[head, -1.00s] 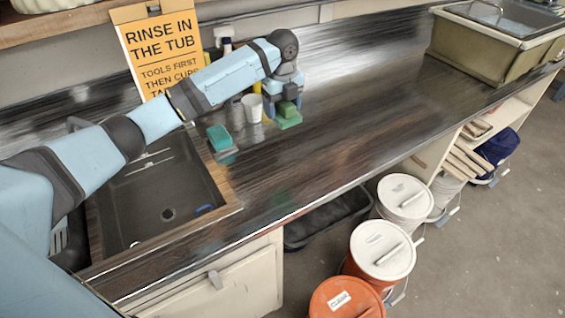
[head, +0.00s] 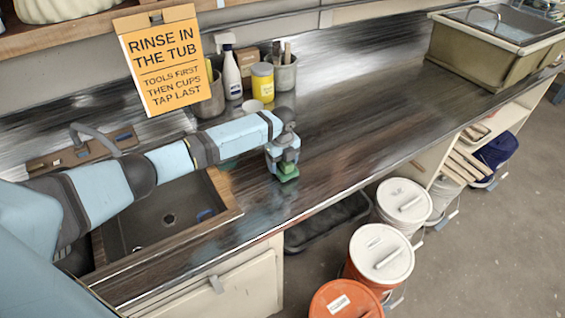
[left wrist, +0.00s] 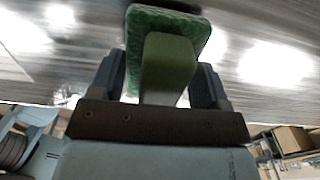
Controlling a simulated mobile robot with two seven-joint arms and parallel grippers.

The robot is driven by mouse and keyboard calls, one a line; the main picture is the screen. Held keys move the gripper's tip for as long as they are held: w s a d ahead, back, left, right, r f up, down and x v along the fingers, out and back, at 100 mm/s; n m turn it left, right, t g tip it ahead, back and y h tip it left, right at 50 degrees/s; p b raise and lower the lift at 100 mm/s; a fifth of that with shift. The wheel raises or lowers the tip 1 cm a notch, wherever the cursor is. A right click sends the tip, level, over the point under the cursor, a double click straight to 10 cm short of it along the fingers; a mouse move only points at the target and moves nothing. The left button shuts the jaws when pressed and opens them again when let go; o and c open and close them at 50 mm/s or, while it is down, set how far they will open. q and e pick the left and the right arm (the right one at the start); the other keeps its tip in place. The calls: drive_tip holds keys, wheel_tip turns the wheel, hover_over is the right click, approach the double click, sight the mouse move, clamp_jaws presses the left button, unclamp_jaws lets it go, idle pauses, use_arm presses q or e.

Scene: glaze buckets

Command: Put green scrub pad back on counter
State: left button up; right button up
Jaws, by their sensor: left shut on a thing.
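The green scrub pad (head: 289,177) is a flat green pad with a paler green grip block on top. My left gripper (head: 284,163) is shut on its block and holds it low over the dark counter (head: 375,115), right of the sink. The left wrist view shows the pad (left wrist: 146,22) and the block (left wrist: 168,62) between the two fingers (left wrist: 158,88). I cannot tell whether the pad touches the counter. My right gripper is out of view.
The sink (head: 135,225) lies left of the gripper. A yellow tin (head: 262,84), a spray bottle (head: 231,76) and a tool pot (head: 285,74) stand at the back wall. Counter to the right is clear. Lidded buckets (head: 381,255) stand on the floor below the front edge.

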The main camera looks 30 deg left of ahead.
use_arm(q)
drive_tip(key=shift+f, duration=0.4)
drive_tip(key=o, duration=0.8)
drive_tip(key=shift+r, duration=0.1)
